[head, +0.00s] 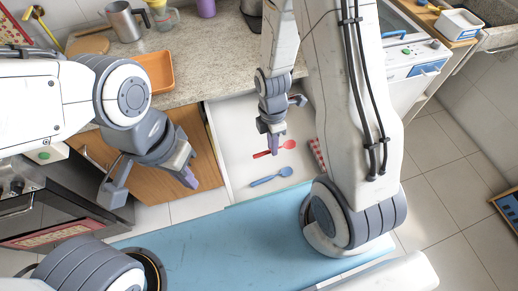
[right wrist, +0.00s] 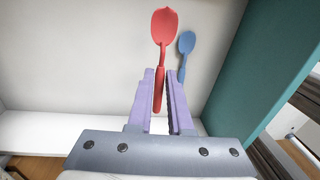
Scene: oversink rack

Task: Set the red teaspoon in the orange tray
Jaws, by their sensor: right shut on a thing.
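The red teaspoon (head: 288,145) is over the open white drawer; in the right wrist view the teaspoon (right wrist: 164,28) points away with its bowl outward. My right gripper (head: 273,146) is shut on its handle, with the purple fingers on either side of it in the right wrist view (right wrist: 160,85). I cannot tell whether the spoon touches the drawer floor. The orange tray (head: 158,70) sits on the counter at the upper left, partly hidden behind my left arm. My left gripper (head: 150,186) is open and empty, in front of the wooden cabinet door.
A blue spoon (head: 270,177) lies in the drawer (head: 240,130) beside the red one. A red checked cloth (head: 317,153) is at the drawer's right. On the counter stand a metal jug (head: 124,22) and a round wooden board (head: 88,45). Counter right of the tray is clear.

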